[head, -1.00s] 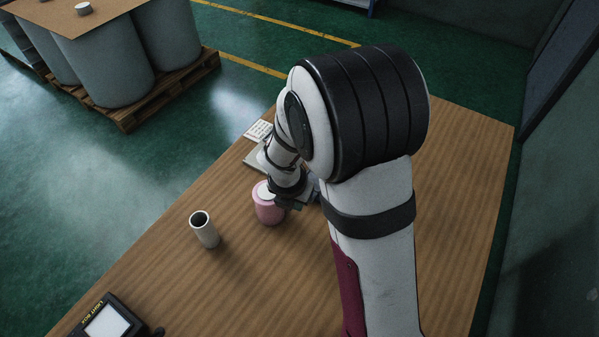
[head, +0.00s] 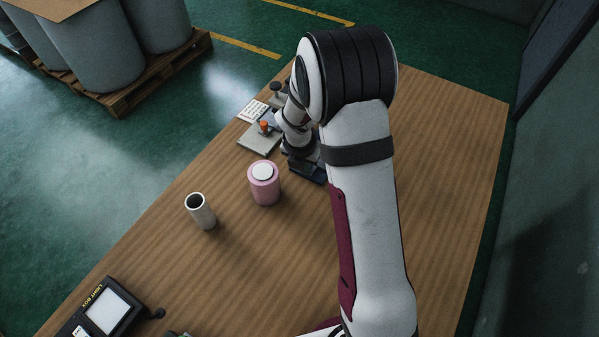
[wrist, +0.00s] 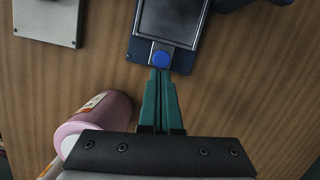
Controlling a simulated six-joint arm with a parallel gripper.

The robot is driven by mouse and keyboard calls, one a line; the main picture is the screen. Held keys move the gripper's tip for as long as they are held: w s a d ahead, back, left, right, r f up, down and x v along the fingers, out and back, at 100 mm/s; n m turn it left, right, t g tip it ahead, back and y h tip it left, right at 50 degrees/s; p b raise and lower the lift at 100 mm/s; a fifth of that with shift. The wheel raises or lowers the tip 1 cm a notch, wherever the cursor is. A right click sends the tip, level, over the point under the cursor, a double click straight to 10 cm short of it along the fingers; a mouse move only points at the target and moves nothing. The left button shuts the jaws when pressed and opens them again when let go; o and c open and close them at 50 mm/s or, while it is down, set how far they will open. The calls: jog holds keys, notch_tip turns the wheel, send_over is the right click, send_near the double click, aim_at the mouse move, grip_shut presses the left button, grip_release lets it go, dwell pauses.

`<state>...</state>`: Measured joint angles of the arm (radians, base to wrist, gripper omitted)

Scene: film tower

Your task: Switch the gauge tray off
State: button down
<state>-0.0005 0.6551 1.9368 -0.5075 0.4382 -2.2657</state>
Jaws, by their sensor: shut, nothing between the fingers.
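A dark blue tray (wrist: 188,55) with a grey-framed dark panel (wrist: 172,18) lies at the top of the wrist view; I take it to be the gauge tray. A round blue button (wrist: 161,60) sits on its near edge. My gripper (wrist: 160,72) is shut and empty, its green fingertips right at the button; I cannot tell if they touch it. The panel looks dark. In the head view part of the tray (head: 307,172) shows beside my wrist, which hides the rest and the fingers.
A pink roll (head: 264,185) stands close to the tray, left of my fingers in the wrist view (wrist: 100,112). A grey plate with an orange knob (head: 260,139) lies beyond. A white tube (head: 200,212) and a light box (head: 105,307) are nearer. The table's right side is clear.

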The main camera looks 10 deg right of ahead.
jog(key=w+d, duration=0.4)
jog(key=s+a, duration=0.2)
jog(key=s, duration=0.1)
jog(key=shift+a, duration=0.15)
jog(key=v, duration=1)
jog(key=shift+s, duration=0.25)
jog(key=shift+a, duration=0.1)
